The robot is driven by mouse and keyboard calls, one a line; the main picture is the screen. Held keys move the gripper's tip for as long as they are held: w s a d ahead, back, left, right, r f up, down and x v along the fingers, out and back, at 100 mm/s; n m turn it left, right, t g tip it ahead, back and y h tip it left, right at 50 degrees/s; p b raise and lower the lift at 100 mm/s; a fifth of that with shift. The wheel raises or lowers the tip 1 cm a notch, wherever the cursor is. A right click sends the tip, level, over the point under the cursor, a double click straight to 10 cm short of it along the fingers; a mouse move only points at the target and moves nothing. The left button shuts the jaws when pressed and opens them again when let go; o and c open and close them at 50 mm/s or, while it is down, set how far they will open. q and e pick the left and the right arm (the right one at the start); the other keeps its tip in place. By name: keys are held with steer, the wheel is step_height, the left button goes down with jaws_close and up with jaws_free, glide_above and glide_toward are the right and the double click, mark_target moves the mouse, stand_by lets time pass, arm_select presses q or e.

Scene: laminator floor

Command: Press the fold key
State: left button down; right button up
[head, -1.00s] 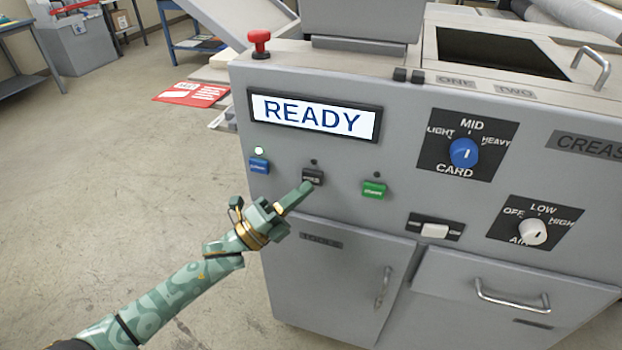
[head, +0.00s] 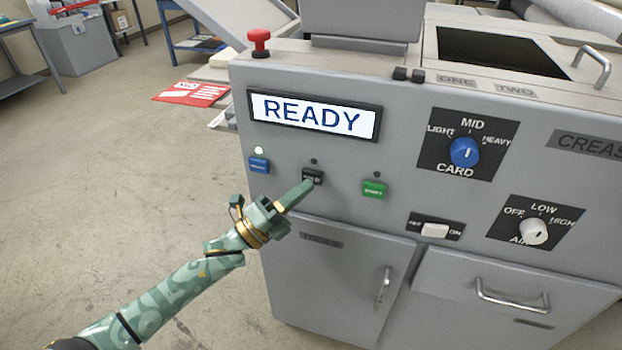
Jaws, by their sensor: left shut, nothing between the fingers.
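The black key (head: 317,175) sits in the middle of a row of three on the grey machine's front panel, and its label is partly hidden by my fingertip. I take it to be the fold key, since the label's end looks like a D. My left gripper (head: 309,184) is shut and empty, its fingertip over the lower part of the black key. I cannot tell whether it touches the key. The small lamp (head: 314,161) above this key is dark. The display (head: 314,116) reads READY. My right gripper is not in view.
The blue key (head: 259,164), with a lit lamp (head: 259,150) above it, is to the left. The green key (head: 374,189) is to the right. A red mushroom button (head: 259,41) stands on top. The card knob (head: 464,152) and air knob (head: 533,231) are farther right.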

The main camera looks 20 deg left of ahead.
arm_select(q)
steer(key=shift+w, duration=0.3)
steer(key=shift+w, duration=0.25)
stand_by(0.4)
steer(key=shift+s, duration=0.75)
